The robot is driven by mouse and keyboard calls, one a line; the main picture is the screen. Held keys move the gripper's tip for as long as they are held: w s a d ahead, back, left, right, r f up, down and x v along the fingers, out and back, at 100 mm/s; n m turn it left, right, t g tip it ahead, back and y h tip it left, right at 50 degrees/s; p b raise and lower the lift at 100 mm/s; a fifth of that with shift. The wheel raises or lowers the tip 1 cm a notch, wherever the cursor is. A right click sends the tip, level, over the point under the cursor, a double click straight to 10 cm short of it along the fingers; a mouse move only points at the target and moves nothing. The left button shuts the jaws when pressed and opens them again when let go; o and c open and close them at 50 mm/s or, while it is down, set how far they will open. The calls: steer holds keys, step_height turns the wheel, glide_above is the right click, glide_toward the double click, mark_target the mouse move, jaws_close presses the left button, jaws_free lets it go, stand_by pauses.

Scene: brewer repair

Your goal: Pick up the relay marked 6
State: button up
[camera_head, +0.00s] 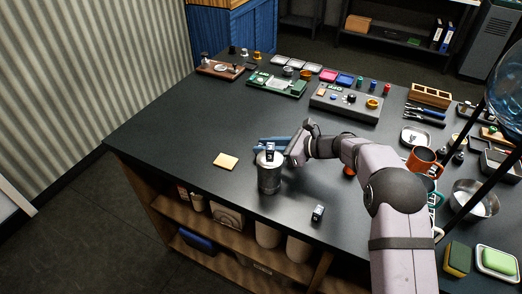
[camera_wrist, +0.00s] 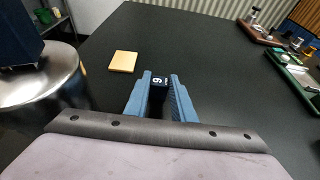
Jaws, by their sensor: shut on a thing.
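My gripper (camera_wrist: 159,95) has two blue fingers and is shut on a small black relay (camera_wrist: 159,82) with a white mark that looks like a 6. In the head view, my gripper (camera_head: 272,143) reaches left, just behind a metal canister (camera_head: 269,178); the held relay cannot be made out there. I cannot tell whether it touches the table. Another dark relay (camera_head: 270,152) stands on the canister's lid and shows at the left of the wrist view (camera_wrist: 20,38). A third relay (camera_head: 317,213) lies near the table's front edge.
A tan square pad (camera_head: 225,161) lies left of the canister. Green boards, trays and a grey control panel (camera_head: 346,102) stand along the back. Orange cups (camera_head: 422,161), a bowl and sponges crowd the right. The table's left middle is clear.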

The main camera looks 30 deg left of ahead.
steer(key=shift+r, duration=0.15)
step_height(320, 180, up, 10)
steer(key=b, duration=0.2)
stand_by(0.4)
